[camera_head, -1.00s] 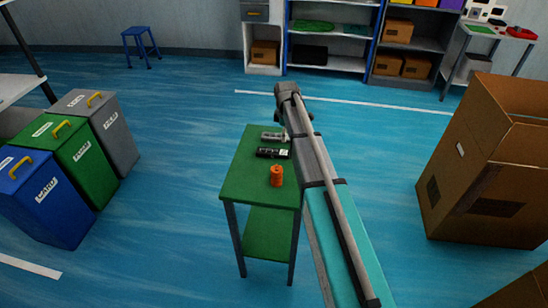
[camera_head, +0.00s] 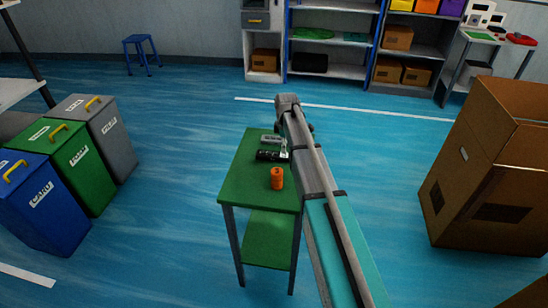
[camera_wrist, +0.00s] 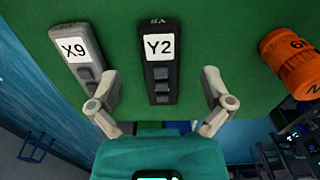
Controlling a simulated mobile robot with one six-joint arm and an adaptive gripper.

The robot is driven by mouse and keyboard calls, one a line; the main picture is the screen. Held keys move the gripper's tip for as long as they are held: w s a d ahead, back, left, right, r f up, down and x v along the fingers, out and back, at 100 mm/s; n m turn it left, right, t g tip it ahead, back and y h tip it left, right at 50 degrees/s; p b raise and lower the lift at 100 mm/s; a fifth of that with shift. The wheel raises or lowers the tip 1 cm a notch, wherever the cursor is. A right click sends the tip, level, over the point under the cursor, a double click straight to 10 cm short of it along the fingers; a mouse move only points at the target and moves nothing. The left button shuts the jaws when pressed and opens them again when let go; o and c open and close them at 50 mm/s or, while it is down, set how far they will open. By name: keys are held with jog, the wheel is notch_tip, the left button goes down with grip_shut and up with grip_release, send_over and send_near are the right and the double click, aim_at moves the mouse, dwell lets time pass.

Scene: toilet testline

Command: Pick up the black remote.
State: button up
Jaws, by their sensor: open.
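The black remote (camera_wrist: 161,80), labelled Y2, lies on the green table top in the wrist view. It also shows in the head view (camera_head: 267,156). My gripper (camera_wrist: 167,107) is open, with one finger on each side of the black remote's lower half and gaps on both sides. A grey remote (camera_wrist: 82,62), labelled X9, lies just left of the black one, close to my left finger. In the head view the grey remote (camera_head: 271,140) lies behind the black one. My arm covers the table's right side there.
An orange cylinder (camera_wrist: 291,62) lies or stands right of the black remote; it also shows in the head view (camera_head: 277,179). The small green table (camera_head: 240,180) has bare room at its front. Bins (camera_head: 72,160) stand left, a large cardboard box (camera_head: 470,200) right.

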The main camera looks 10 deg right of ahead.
aim_at(284, 155)
jog(key=shift+f, duration=0.1)
jog(key=shift+w+a+f+b, duration=0.1)
jog(key=shift+f+b, duration=1.2)
jog(key=shift+b, duration=0.05)
jog(key=shift+a+f+b, duration=0.1)
jog(key=shift+f+b, duration=1.15)
jog(key=shift+b, duration=0.05)
jog(key=shift+c, duration=0.3)
jog(key=c, duration=1.2)
jog(key=shift+r, duration=0.15)
notch_tip(284, 155, up, 2)
jog(key=p, duration=0.2)
jog(key=shift+r+p, duration=0.25)
jog(key=shift+p, duration=0.15)
jog(key=s+r+p, duration=0.3)
jog(key=s, duration=0.1)
jog(key=s+a+r+p, duration=0.1)
jog(key=s+r+p, duration=0.3)
jog(key=s, duration=0.1)
jog(key=s+r+p, duration=0.3)
jog(key=s, duration=0.2)
jog(key=shift+a+r, duration=0.15)
